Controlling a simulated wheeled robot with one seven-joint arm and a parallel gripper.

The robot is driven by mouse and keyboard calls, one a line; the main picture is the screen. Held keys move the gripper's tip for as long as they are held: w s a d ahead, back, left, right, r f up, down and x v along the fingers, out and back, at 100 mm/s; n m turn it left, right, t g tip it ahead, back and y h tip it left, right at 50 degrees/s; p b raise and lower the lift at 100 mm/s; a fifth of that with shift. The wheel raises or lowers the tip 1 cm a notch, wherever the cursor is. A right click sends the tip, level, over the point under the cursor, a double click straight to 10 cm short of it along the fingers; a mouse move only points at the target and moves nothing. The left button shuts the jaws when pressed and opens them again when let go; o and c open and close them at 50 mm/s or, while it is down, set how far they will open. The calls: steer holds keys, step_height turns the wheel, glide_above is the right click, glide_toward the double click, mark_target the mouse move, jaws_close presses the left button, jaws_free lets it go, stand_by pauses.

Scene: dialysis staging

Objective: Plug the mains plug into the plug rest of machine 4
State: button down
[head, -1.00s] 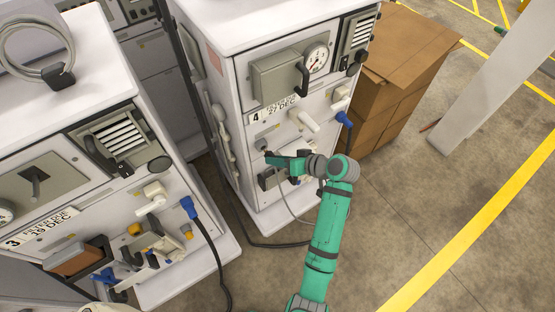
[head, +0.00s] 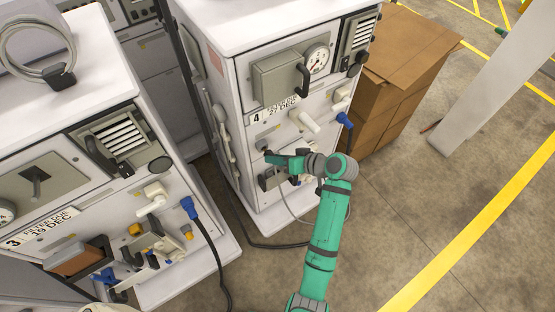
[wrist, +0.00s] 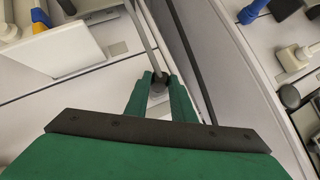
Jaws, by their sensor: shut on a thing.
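Machine 4 (head: 222,180) is the white cabinet in the middle of the head view, with a "4" label (head: 275,108). My gripper (head: 268,157) is at its front panel, low on the left side. In the wrist view my gripper (wrist: 160,78) is shut on the small dark mains plug (wrist: 160,84), with a grey cable running up from it. A small pale plate (wrist: 157,98) shows just behind the plug on the panel; I cannot tell whether it is the plug rest or whether the plug is seated. In the head view my fingers mostly hide the plug.
Machine 3 (head: 180,265) stands at the left with a blue connector (head: 189,207) and a coiled cable (head: 40,45) on top. Cardboard boxes (head: 410,60) are at the right of machine 4. A dark cable lies on the floor between the machines.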

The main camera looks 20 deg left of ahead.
steer(key=shift+w+a, duration=0.55)
steer(key=shift+a, duration=0.15)
steer(key=c, duration=1.4)
jaws_free()
steer(key=shift+c, duration=0.2)
steer(key=v, duration=1)
steer(key=shift+d+r, duration=0.25)
steer(key=shift+d, duration=0.05)
steer(key=shift+s, duration=0.1)
